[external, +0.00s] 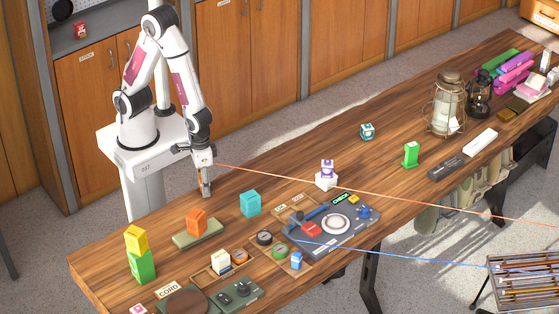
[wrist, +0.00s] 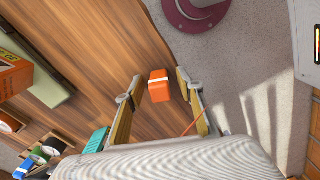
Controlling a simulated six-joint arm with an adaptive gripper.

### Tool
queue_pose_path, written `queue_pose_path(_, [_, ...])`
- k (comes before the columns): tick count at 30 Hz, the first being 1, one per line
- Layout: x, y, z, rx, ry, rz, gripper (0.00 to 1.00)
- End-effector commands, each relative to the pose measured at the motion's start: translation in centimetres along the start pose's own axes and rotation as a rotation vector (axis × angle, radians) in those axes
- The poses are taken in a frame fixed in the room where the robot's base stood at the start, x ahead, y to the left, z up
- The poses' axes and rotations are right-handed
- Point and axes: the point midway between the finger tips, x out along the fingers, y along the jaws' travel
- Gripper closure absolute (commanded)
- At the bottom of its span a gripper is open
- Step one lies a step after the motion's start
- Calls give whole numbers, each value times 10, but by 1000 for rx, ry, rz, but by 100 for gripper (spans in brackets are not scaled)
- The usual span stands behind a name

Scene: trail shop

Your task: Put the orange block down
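The orange block (external: 196,221) rests on a flat green slab (external: 188,238) near the table's front left, apart from my gripper (external: 206,190). My gripper (wrist: 157,84) points down near the table's back edge. Its fingers are apart, with a small orange piece with a white band (wrist: 159,92) seen between them. Gaps show on both sides of that piece. I cannot tell its height, and it does not show in the external view.
A teal block (external: 250,203) stands right of my gripper. A yellow block (external: 136,239) sits on a green one (external: 143,266) at the left. Wooden trays and a dark device board (external: 345,243) fill the front middle. Bare wood lies around my gripper.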

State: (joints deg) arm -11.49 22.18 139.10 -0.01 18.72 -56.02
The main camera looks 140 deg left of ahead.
Motion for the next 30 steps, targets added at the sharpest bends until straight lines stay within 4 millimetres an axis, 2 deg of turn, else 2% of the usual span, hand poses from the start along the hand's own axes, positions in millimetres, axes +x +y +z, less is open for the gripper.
queue_pose_path(7, [0,0,0,0,0,0,62])
queue_pose_path(11, [0,0,0,0,0,0,96])
queue_pose_path(12, [0,0,0,0,0,0,100])
queue_pose_path(23, [0,1,-3,0,0,0,100])
queue_pose_path(30, [0,4,-13,-2,0,1,100])
